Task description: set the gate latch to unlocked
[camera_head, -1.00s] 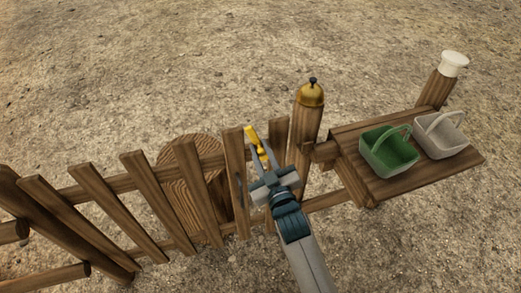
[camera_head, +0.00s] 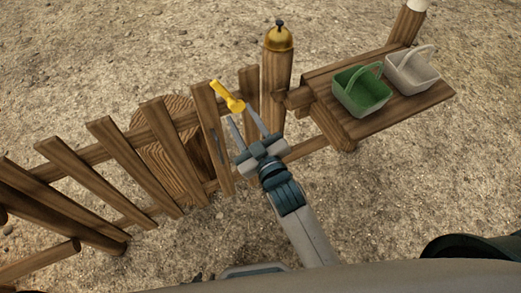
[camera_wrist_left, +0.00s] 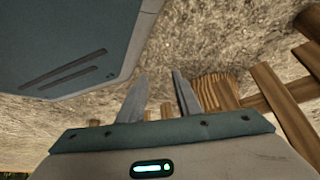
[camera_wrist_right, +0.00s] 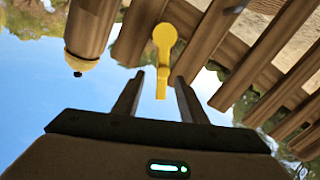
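The yellow latch handle (camera_head: 227,96) is on the fence gate, slanting from upper left to lower right beside the top of a picket near the bell post. My right gripper (camera_head: 242,118) is open just below and nearer than the handle, its fingers apart. In the right wrist view the yellow handle (camera_wrist_right: 164,60) shows between and beyond the two fingers; I see neither finger clamped on it. My left gripper (camera_wrist_left: 158,85) is open and empty in its own wrist view, away from the fence.
The wooden gate pickets (camera_head: 164,140) run to the left, with a round log end (camera_head: 160,125) behind. A post with a brass bell (camera_head: 279,38) stands right of the latch. A wooden shelf (camera_head: 412,105) holds a green basket (camera_head: 362,95) and a white basket (camera_head: 412,70).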

